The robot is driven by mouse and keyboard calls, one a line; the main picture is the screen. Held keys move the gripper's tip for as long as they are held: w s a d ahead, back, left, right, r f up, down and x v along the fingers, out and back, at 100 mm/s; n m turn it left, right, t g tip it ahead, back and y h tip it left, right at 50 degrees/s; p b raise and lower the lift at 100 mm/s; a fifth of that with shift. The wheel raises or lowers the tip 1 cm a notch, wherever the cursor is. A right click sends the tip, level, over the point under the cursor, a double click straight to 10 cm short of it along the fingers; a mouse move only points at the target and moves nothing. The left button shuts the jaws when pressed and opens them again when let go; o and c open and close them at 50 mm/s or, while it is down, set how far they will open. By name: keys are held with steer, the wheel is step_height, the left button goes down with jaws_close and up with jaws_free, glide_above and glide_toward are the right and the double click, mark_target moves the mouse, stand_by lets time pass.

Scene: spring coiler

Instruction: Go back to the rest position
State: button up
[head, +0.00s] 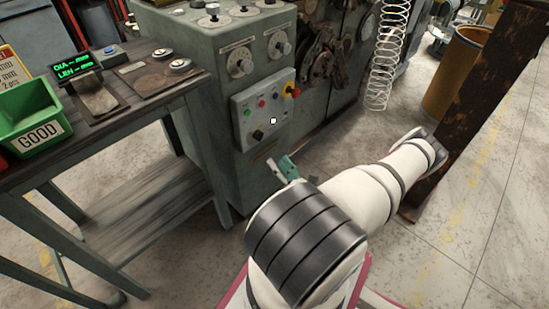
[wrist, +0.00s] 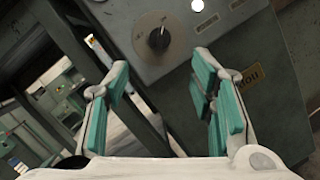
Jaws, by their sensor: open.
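My gripper (wrist: 160,85) is open and empty in the wrist view, its teal-padded fingers spread apart. Beyond the fingers is the spring coiler's grey control panel with a black rotary knob (wrist: 158,38). In the head view my white arm reaches forward from the bottom centre, and a small teal part of my gripper (head: 288,168) shows in front of the green-grey coiler cabinet (head: 225,110). Most of the gripper is hidden behind my arm there. The control box (head: 265,108) on the cabinet has coloured buttons, a black knob and a red-and-yellow button.
A work table (head: 130,125) at left holds a green GOOD bin (head: 25,108), a measuring display (head: 76,62) and small parts. A coiled spring (head: 385,60) hangs at upper right. A rusty post (head: 480,95) and a brown barrel (head: 455,75) stand at right. Floor at lower right is clear.

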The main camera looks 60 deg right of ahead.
stand_by(0.7)
steer(key=w+a+r+n+g+y, duration=0.2)
steer(key=w+a+r+n+y, duration=0.4)
steer(key=r+n+y, duration=0.45)
steer(key=w+a+r+n+g+y, duration=0.3)
steer(key=w+a+r+n+y, duration=0.1)
steer(key=a+r+n+y, duration=0.55)
steer(key=s+a+r+n+g+y, duration=0.2)
steer(key=s+a+r+n+g, duration=0.1)
steer(key=a+r+n+g, duration=0.95)
steer(key=s+a+r+n+h, duration=0.4)
steer(key=s+n+h, duration=0.3)
steer(key=s+n, duration=0.15)
steer(key=s+a+r+n+h, duration=0.4)
steer(key=s+n+h, duration=0.25)
steer(key=s, duration=0.25)
step_height(320, 180, up, 15)
steer(key=t+p, duration=0.3)
steer(key=p, duration=1)
steer(key=shift+d+n, duration=0.2)
steer(key=shift+n, duration=0.25)
steer(key=shift+w+y, duration=0.1)
steer(key=shift+y, duration=0.15)
